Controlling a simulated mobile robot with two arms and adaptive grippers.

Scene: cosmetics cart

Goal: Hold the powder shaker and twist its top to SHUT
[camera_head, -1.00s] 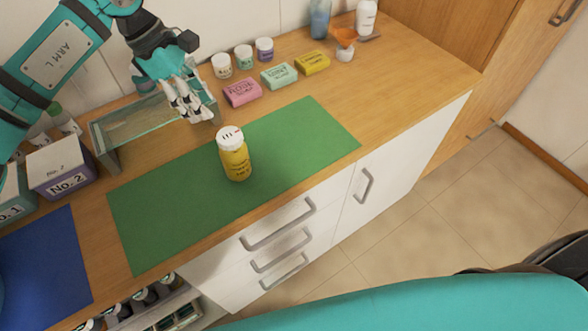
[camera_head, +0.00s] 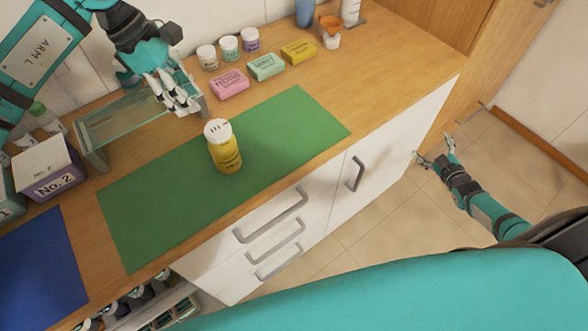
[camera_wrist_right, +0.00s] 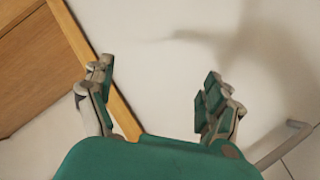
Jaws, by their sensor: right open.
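The powder shaker (camera_head: 225,152), a yellow bottle with a white top (camera_head: 217,130), stands upright on the green mat (camera_head: 165,205). Dark marks show on its top; I cannot read their setting. My left gripper (camera_head: 184,106) hangs over the counter, behind and left of the shaker and apart from it; its fingers look close together, but whether it is open or shut is unclear. My right gripper (camera_head: 435,157) is open and empty in front of the white cabinet, low at the right. It also shows in the right wrist view (camera_wrist_right: 155,95), with nothing between its fingers.
Pink (camera_head: 229,84), mint (camera_head: 266,66) and yellow (camera_head: 298,51) boxes and small jars stand behind the mat. A No. 2 box (camera_head: 50,170) and blue mat (camera_head: 40,262) are at left. Drawer handles (camera_head: 270,215) protrude in front.

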